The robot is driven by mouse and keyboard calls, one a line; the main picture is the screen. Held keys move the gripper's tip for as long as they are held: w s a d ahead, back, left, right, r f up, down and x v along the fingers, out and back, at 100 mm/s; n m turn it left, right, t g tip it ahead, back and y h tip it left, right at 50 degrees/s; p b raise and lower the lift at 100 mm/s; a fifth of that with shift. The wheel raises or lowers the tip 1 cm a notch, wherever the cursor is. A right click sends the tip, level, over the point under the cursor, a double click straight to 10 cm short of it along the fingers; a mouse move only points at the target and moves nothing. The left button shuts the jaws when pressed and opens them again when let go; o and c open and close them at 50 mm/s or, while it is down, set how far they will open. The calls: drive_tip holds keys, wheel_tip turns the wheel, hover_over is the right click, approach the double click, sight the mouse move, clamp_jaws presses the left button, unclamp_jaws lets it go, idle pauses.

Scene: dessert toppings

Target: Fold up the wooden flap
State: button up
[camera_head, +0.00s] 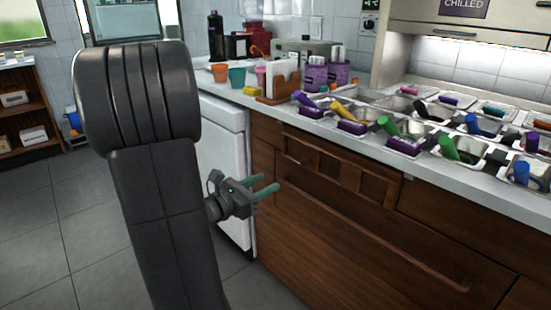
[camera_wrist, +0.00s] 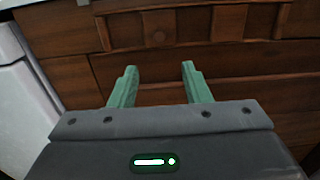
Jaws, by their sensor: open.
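The brown wooden counter front carries a framed panel (camera_head: 337,166) with square recesses, just below the worktop edge; it looks like the wooden flap, hanging down. Its lower part also shows at the top of the wrist view (camera_wrist: 200,22), with a round knob-like spot on it. My gripper (camera_head: 270,186) is open and empty, left of the panel in the head view, its green fingers pointing toward the counter front. In the wrist view my gripper (camera_wrist: 159,68) has its fingers spread below the panel, with nothing between them. I see no contact with the wood.
A long wooden bar (camera_head: 385,243) runs across the front below the panel. The white worktop (camera_head: 450,185) above holds several metal topping trays with coloured scoops. A white appliance (camera_head: 225,150) stands left of the wood. Open tiled floor (camera_head: 60,230) lies at left.

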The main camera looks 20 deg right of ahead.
sight(303, 164)
drive_tip(key=b+x, duration=0.1)
drive_tip(key=x, duration=1.3)
drive_tip(key=shift+s+b, duration=0.1)
drive_tip(key=shift+b, duration=0.25)
drive_tip(key=shift+c, duration=0.2)
drive_tip(key=shift+a, duration=0.1)
clamp_jaws()
